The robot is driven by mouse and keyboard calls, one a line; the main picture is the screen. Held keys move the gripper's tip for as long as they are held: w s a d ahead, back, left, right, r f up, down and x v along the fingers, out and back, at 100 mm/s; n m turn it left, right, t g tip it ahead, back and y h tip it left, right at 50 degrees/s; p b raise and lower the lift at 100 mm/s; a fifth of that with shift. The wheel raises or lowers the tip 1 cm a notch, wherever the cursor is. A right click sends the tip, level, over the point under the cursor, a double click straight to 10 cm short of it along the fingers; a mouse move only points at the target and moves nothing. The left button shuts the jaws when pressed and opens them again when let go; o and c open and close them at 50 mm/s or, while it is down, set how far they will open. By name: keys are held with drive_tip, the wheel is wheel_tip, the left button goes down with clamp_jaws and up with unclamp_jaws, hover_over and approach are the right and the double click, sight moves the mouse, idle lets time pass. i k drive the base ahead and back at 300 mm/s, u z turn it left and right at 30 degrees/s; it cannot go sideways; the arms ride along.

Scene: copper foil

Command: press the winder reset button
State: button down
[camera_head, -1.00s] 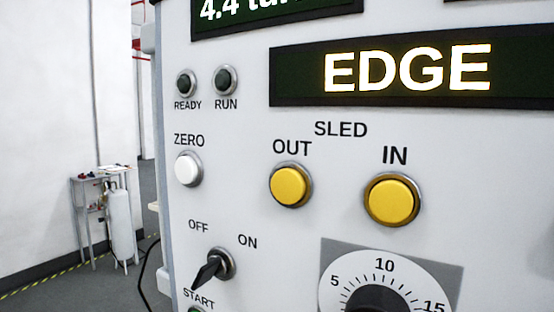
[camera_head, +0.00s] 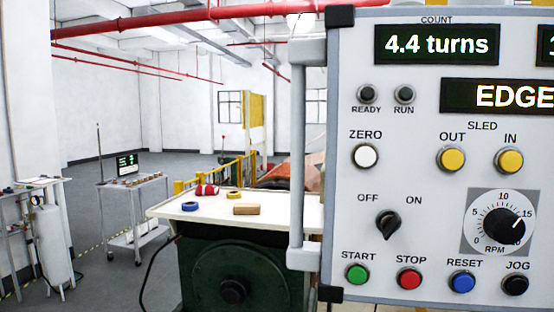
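The winder's control panel (camera_head: 425,220) fills the right side of the view. The blue reset button (camera_head: 462,282) is in its bottom row under the label RESET, between the red STOP button (camera_head: 409,279) and the black JOG button (camera_head: 515,285). The green START button (camera_head: 357,275) is at the row's left end. The count display (camera_head: 437,45) reads 4.4 turns, and the display below it (camera_head: 500,96) reads EDGE. The READY (camera_head: 367,93) and RUN (camera_head: 404,94) lamps look dark. My gripper is not in view.
A grey handle bar (camera_head: 300,150) runs along the panel's left edge. Left of it, a white-topped bench (camera_head: 160,209) holds tape rolls and a small block over a dark green machine (camera_head: 240,275). A cart with a screen (camera_head: 128,164) stands farther left on open floor.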

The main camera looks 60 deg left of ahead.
sight(462, 282)
drive_tip(key=k, duration=0.85)
drive_tip(key=u, duration=1.65)
drive_tip(key=i, duration=0.5)
drive_tip(key=u, duration=0.1)
